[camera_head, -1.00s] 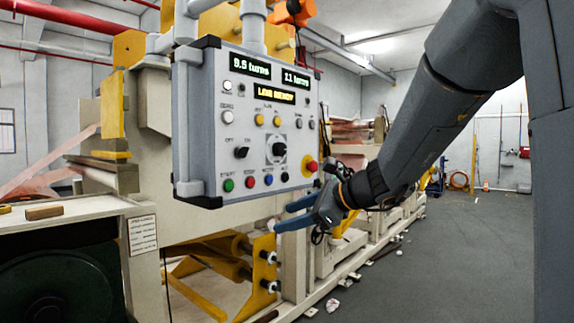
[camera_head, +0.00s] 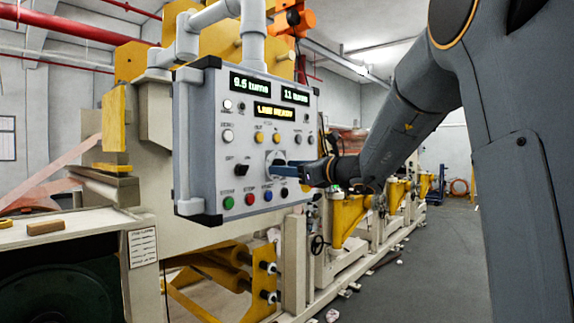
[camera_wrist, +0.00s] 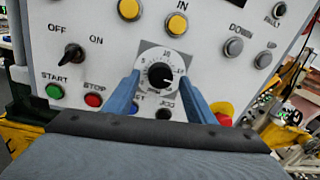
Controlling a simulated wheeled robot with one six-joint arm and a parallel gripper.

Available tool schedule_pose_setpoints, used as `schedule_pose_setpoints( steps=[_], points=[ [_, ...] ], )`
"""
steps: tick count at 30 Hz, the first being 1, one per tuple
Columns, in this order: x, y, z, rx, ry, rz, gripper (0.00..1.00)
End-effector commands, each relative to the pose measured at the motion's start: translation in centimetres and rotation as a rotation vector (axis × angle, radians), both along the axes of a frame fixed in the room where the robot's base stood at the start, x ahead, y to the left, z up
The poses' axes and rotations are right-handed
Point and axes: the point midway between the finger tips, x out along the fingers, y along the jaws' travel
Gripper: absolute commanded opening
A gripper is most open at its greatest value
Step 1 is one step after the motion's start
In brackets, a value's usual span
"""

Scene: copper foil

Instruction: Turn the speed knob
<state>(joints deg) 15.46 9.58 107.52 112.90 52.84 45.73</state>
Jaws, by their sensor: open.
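The speed knob (camera_wrist: 160,76) is a round black dial on a pale square scale plate with numbers, on the control panel (camera_head: 222,110). In the wrist view it lies between the two blue fingers of my gripper (camera_wrist: 160,95), one to its left and one to its right. The fingers are open, with a gap to the knob on both sides. In the head view my gripper (camera_head: 284,171) reaches the panel from the right and hides most of the knob. I cannot tell whether the fingertips touch the panel.
An OFF/ON switch (camera_wrist: 73,52) sits left of the knob. A green START button (camera_wrist: 54,91) and a red STOP button (camera_wrist: 93,100) are below it. A red emergency button (camera_wrist: 222,110) is close to the right finger. Yellow buttons (camera_wrist: 177,24) are above.

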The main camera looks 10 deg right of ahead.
Motion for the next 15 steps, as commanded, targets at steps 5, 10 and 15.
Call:
schedule_pose_setpoints(
  steps=[5,10,15],
  points=[
    [0.38,0.23,-0.02,-0.001,0.000,0.000,0.50],
    [0.37,0.21,-0.05,-0.001,0.000,-0.001,0.48],
    [0.36,0.20,-0.04,-0.001,0.000,0.000,0.20]
  ],
)
